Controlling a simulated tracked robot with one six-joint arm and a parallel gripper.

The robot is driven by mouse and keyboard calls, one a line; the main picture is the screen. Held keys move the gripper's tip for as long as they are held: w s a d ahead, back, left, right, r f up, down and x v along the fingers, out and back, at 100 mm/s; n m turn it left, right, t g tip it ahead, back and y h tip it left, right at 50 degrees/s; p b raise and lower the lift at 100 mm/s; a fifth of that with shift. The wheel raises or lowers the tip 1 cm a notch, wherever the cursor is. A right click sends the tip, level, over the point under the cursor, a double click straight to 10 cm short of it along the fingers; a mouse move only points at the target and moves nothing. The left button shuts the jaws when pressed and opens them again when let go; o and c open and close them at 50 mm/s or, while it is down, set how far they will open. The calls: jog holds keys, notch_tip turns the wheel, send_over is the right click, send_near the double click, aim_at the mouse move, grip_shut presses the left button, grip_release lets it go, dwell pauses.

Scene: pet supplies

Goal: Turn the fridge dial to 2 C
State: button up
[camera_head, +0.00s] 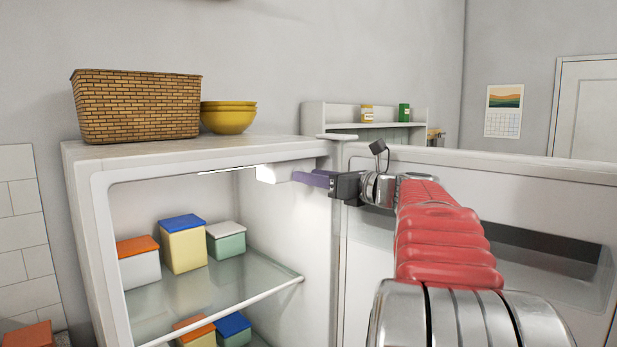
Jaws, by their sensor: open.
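The fridge (84,210) stands open, its door (480,167) swung out to the right. High inside on the right wall is a small white housing (268,174), beside a bright light strip. The dial itself and its markings cannot be made out. My gripper (299,178), with purple fingers, reaches in from the right at the housing's height. Its fingertips are at or close to the housing's right side; contact cannot be told. The jaws are open, seen edge-on, with nothing visible between them.
A glass shelf (210,290) below holds several lidded containers, including a yellow one (183,247). A wicker basket (137,106) and yellow bowls (228,117) stand on top of the fridge. The space above the shelf's right part is clear.

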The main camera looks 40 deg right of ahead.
jog(key=shift+w+a, duration=0.1)
jog(key=shift+w, duration=0.8)
grip_shut()
jog(key=shift+m, duration=0.7)
grip_release()
